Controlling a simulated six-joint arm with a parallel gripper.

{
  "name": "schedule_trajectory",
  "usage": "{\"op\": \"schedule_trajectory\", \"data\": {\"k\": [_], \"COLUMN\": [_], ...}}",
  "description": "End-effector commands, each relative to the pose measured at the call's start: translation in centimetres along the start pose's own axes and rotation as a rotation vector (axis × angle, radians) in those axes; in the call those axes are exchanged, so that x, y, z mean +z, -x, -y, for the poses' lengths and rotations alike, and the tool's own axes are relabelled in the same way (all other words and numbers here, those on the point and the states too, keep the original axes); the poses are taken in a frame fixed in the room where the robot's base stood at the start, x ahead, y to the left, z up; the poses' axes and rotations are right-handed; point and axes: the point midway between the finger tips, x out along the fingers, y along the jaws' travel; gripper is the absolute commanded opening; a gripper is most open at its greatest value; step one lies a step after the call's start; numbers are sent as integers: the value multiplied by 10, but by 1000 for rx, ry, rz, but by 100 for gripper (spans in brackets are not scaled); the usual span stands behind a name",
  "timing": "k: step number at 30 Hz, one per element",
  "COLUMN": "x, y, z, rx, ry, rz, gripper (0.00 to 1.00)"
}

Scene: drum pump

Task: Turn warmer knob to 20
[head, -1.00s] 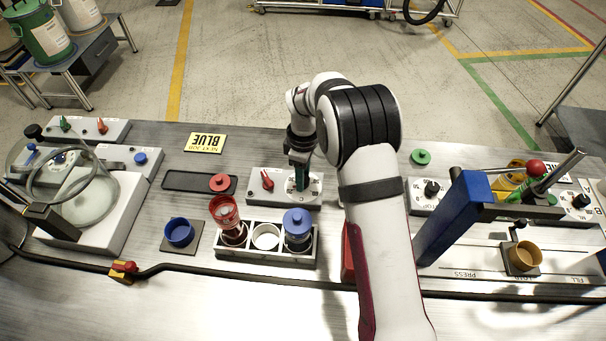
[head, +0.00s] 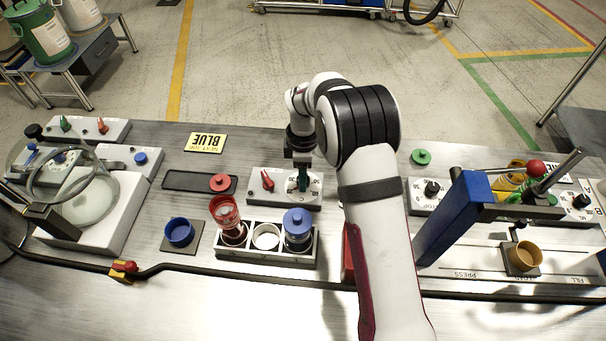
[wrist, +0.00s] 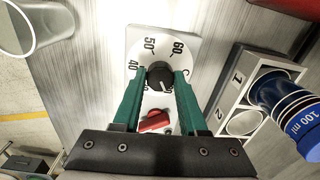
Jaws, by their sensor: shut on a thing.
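The warmer box is a white box with a black knob (wrist: 159,76) on a round white dial (wrist: 163,50), shown in the wrist view. The marks 40, 50 and 60 are readable there; the fingers hide other marks. A light pointer line on the knob slants toward the lower right in that view. My gripper (wrist: 160,78) has its teal fingers on both sides of the knob, shut on it. In the head view my gripper (head: 302,182) points down at the dial. A red lever switch (head: 267,180) sits beside the dial on the same box.
A rack (head: 262,249) with a red-capped vessel (head: 226,212) and a blue-capped vessel (head: 298,224) stands just in front of the warmer. A dark tray (head: 186,181) with a red lid (head: 220,183) lies left. A blue press column (head: 452,220) stands right of my arm.

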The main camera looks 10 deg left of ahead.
Motion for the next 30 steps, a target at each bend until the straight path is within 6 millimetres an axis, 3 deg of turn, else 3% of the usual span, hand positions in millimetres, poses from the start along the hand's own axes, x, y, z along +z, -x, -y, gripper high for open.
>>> {"op": "schedule_trajectory", "data": {"k": [2,3,8,16,20,30], "x": [0,0,0,0,0,0], "y": [0,0,0,1,14,117], "z": [0,0,0,0,-1,-1], "rx": [-1,-1,0,0,2,5], "ry": [-1,-1,-1,-1,-1,-1], "rz": [-1,-1,-1,0,-1,-1], "gripper": [0,44,72,72,72,72]}}
